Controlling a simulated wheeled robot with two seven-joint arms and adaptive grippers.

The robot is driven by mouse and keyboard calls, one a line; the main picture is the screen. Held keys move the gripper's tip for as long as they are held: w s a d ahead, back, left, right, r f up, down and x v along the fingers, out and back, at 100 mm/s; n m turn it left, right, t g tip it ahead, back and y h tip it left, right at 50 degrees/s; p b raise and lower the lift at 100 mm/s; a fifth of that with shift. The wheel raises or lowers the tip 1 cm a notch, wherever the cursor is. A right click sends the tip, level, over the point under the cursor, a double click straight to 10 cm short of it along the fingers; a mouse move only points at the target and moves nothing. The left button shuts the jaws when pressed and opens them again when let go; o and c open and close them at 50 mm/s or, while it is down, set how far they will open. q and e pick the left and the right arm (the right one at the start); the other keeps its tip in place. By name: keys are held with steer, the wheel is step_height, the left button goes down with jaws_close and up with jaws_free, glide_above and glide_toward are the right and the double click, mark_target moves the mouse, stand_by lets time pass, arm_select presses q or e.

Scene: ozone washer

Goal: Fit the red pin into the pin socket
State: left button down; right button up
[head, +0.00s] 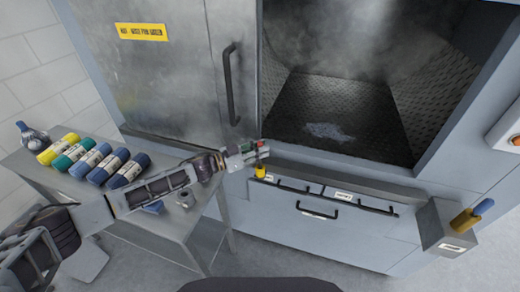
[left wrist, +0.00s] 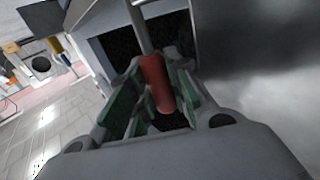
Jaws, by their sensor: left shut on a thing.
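My left gripper (head: 250,152) is shut on the red pin (head: 262,144), in front of the lower left corner of the washer opening. In the left wrist view, the red pin (left wrist: 158,84) lies between the green finger pads, with a grey rod running on from its far end. A small yellow piece (head: 260,171) shows just below the gripper in the head view; I cannot tell whether they touch. I cannot clearly make out the pin socket. My right gripper is not in view.
The washer door (head: 172,70) stands left of the open chamber (head: 335,110).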

arm_select(q)
steer(key=shift+f+b, duration=0.6)
steer(key=shift+f, duration=0.6)
stand_by(0.4)
steer(key=c, duration=1.3)
jaws_free()
steer(key=shift+o, duration=0.2)
steer(key=shift+a, duration=0.2)
steer(key=v, duration=1.1)
steer(key=shift+s+a, duration=0.2)
steer(key=shift+s, duration=0.1)
steer(key=shift+s, duration=0.15)
